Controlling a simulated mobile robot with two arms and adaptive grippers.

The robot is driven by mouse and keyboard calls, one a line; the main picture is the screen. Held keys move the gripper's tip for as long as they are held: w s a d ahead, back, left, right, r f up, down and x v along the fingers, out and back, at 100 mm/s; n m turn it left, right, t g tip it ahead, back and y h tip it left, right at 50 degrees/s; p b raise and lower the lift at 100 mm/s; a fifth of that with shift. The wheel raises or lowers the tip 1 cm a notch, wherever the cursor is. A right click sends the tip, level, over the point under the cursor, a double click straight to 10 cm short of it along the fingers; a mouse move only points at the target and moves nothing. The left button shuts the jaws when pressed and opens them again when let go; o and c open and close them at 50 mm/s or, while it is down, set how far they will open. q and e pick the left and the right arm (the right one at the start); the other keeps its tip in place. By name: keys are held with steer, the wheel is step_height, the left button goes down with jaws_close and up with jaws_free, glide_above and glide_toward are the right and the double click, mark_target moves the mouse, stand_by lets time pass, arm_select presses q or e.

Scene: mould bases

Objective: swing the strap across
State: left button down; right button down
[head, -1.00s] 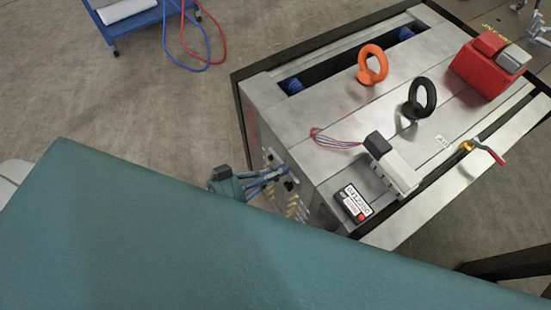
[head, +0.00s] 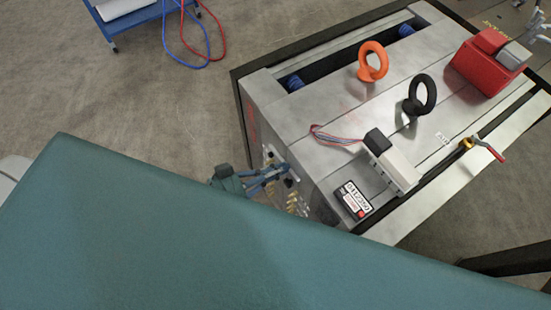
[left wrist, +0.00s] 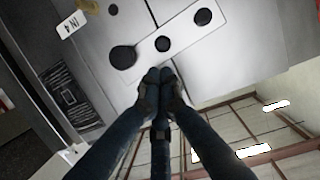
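The strap (left wrist: 182,38) is a pale flat bar with dark round spots along it, lying slantwise on the grey side face of the mould base. In the head view the mould base (head: 330,100) is a large grey block, and the strap shows small on its near-left side (head: 270,152). My left gripper (head: 284,170) reaches that side from the left. In the left wrist view its dark fingertips (left wrist: 158,76) are together at the strap's lower edge, with nothing visible between them. Whether they touch the strap I cannot tell. My right gripper is not in view.
On top stand an orange eyebolt (head: 372,62), a black eyebolt (head: 419,95), a red block (head: 486,62), a white-and-black connector (head: 391,162) and a labelled counter (head: 353,200). Brass fittings (head: 291,202) stick out below my left gripper. A blue cart (head: 130,22) stands at the upper left.

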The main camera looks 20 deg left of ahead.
mark_target(289, 152)
arm_select(q)
steer(key=shift+w+r, duration=0.1)
steer(key=shift+r, duration=0.1)
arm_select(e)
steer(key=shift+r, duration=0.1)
